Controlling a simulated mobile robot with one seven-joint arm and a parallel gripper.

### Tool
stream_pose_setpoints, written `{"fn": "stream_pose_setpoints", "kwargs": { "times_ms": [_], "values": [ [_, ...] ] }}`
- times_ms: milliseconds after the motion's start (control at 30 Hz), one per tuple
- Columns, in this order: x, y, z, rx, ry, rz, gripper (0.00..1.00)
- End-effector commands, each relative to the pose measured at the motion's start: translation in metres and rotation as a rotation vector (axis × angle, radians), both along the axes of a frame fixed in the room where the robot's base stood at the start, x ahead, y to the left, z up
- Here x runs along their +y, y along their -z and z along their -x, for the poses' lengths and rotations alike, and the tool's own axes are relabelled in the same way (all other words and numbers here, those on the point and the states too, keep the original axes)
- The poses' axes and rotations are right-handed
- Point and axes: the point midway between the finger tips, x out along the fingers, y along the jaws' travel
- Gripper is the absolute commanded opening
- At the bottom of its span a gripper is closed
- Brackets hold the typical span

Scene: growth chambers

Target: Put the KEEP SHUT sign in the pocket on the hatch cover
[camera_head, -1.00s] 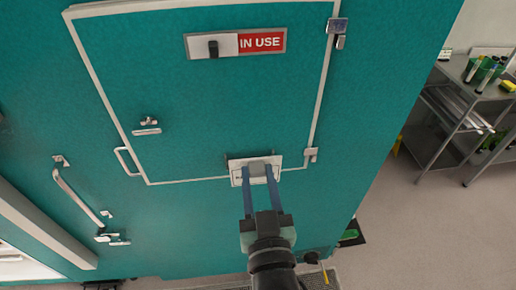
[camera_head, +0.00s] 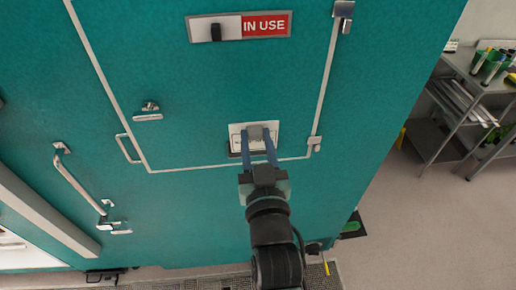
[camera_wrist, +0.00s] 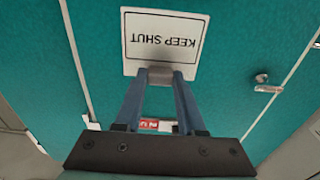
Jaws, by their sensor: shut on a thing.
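The KEEP SHUT sign (camera_head: 237,132) is a white plate with a grey tab. In the wrist view the sign (camera_wrist: 165,52) shows its black lettering upside down. My gripper (camera_head: 259,136) is shut on the tab; its blue fingers also show in the wrist view (camera_wrist: 160,77). The hatch cover (camera_head: 195,80) is a teal panel with a pale outline, and the sign is in front of its lower part. A thin dark edge shows at the sign's lower left, possibly the pocket. The sign hides the rest, and I cannot tell whether it touches the pocket.
An IN USE slider plate (camera_head: 262,26) is higher on the hatch cover. A latch (camera_head: 149,112) and a pale handle (camera_head: 128,148) are at left, a hinge (camera_head: 314,143) at right. A grey shelf rack (camera_head: 455,110) stands far right, with clear floor before it.

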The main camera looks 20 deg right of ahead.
Motion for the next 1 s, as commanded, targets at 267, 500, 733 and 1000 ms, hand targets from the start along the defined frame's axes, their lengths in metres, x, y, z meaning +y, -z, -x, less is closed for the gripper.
{"fn": "stream_pose_setpoints", "kwargs": {
  "times_ms": [267,500,733,1000],
  "values": [
    [-0.006,0.006,-0.021,-0.002,0.001,0.0,0.0],
    [-0.011,0.01,-0.038,-0.003,0.001,0.001,0.0],
    [-0.014,0.011,-0.047,-0.001,0.001,0.0,0.0],
    [-0.014,0.011,-0.049,-0.001,0.001,0.0,0.0]
  ]
}}
